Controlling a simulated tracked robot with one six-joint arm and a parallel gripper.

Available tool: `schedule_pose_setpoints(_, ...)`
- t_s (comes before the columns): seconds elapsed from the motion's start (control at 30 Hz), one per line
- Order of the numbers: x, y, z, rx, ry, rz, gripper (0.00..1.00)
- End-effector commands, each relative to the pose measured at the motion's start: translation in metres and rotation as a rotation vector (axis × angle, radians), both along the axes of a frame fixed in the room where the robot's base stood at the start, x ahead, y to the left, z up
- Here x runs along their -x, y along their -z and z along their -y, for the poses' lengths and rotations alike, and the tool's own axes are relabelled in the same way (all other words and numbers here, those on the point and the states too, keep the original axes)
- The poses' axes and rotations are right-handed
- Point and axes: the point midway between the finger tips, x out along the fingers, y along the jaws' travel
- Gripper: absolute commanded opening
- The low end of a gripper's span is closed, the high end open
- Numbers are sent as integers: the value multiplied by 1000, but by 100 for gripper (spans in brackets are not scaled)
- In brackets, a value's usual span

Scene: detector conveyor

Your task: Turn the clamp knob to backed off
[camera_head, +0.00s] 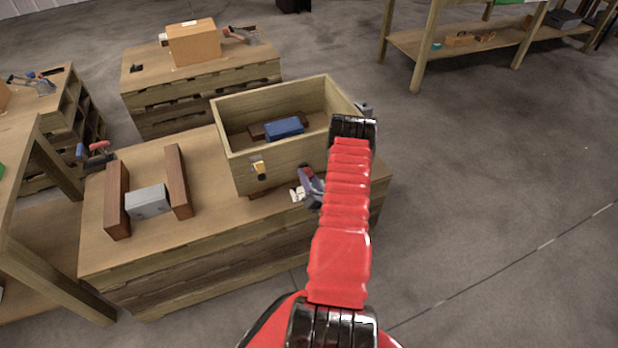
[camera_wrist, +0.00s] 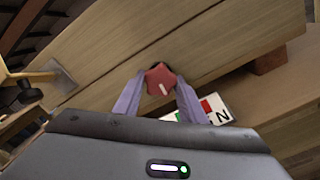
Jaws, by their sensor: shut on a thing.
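In the wrist view the clamp knob (camera_wrist: 159,76) is a red, star-shaped knob with a white mark on its face. It sits on the front of a wooden box (camera_wrist: 225,45). My gripper (camera_wrist: 161,84) has its two purple-grey fingers on either side of the knob, shut on it. The white mark points down and slightly right in the picture. A white label (camera_wrist: 222,117) with red and green patches and a letter N lies below right, partly hidden by a finger. In the head view my gripper (camera_head: 309,186) is at the box front, and my red arm hides the knob.
The floor at right is clear.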

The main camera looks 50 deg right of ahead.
Motion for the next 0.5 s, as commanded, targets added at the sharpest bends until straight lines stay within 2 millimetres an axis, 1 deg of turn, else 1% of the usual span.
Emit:
schedule_pose_setpoints(0.03,4,7,-1,26,7,-35,15)
schedule_pose_setpoints(0.3,4,7,-1,235,6,-160,15)
schedule_pose_setpoints(0.5,4,7,0,351,5,-229,15)
